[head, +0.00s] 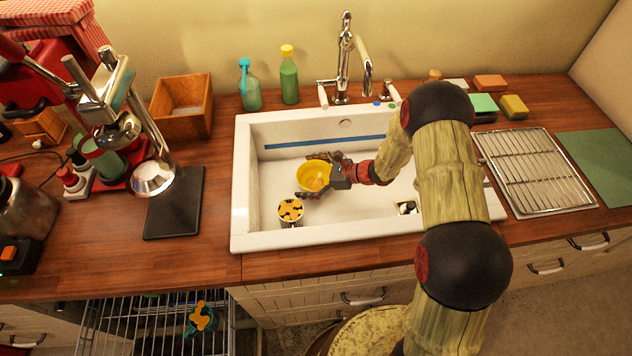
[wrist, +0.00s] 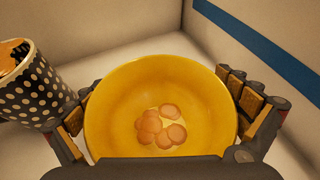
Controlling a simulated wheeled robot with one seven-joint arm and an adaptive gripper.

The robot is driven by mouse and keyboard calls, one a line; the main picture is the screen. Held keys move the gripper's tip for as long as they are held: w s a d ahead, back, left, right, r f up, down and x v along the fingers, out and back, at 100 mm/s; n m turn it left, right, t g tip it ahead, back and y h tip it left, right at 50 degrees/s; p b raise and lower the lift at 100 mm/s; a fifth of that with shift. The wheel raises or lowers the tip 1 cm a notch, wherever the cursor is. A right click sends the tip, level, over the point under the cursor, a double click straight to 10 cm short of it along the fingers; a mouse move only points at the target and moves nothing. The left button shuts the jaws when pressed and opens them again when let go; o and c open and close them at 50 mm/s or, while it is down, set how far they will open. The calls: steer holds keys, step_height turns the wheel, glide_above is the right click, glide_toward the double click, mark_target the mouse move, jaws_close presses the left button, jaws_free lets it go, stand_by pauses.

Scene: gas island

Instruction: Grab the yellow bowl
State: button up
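The yellow bowl (head: 313,176) is in the white sink, left of the sink's middle. My gripper (head: 305,175) reaches it from the right, with one finger along the far side and one along the near side. In the wrist view the bowl (wrist: 160,85) lies between the two spread fingers of the gripper (wrist: 158,85), close to the pads on both sides. Whether both pads press on it is not clear. Several round tan slices (wrist: 160,127) lie inside the bowl. The bowl's underside is hidden.
A black-and-white spotted cup (head: 290,213) stands close by, near the left finger in the wrist view (wrist: 32,88). The sink walls (head: 241,190) surround the bowl. A faucet (head: 345,60) stands behind. A small dark-and-white item (head: 407,208) lies right in the sink.

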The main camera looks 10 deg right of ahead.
steer(key=shift+c, duration=1.2)
steer(key=c, duration=1.1)
steer(key=shift+o, duration=0.2)
steer(key=shift+r, duration=0.1)
